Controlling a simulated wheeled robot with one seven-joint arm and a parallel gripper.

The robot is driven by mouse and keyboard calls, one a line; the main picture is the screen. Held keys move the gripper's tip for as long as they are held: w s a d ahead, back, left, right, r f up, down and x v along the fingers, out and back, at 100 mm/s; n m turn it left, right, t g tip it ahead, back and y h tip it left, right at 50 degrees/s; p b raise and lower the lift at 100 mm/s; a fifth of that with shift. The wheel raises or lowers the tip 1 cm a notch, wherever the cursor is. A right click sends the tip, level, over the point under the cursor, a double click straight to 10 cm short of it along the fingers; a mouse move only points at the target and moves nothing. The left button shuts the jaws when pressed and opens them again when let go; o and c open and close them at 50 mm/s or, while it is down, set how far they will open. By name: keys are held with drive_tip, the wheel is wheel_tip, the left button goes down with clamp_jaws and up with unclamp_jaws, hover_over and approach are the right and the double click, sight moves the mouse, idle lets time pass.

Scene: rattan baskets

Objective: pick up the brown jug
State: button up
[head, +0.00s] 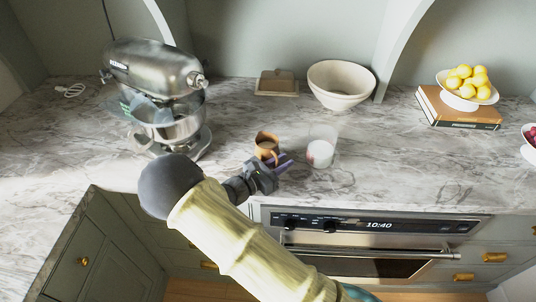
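The brown jug (266,142) is small and stands upright on the marble counter, just beyond my gripper in the head view. Its handle side faces toward the lower right. My gripper (284,163) reaches over the counter from the front, close to the jug's near right side. Its two purplish fingertips look spread apart, with nothing seen held between them. The gripper partly covers the jug's lower part, and I cannot tell whether they touch.
A clear glass with white contents (320,152) stands close right of the jug. A stand mixer (155,85) is at the left. A cream bowl (340,88) and a butter dish (277,84) are behind. Lemons in a bowl sit on books (455,112) at the right. An oven (370,228) is below the counter.

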clamp_jaws()
idle(0.3)
wheel_tip(320, 180, up, 10)
drive_tip(key=shift+b, duration=0.35)
drive_tip(key=shift+r, duration=0.1)
idle(0.6)
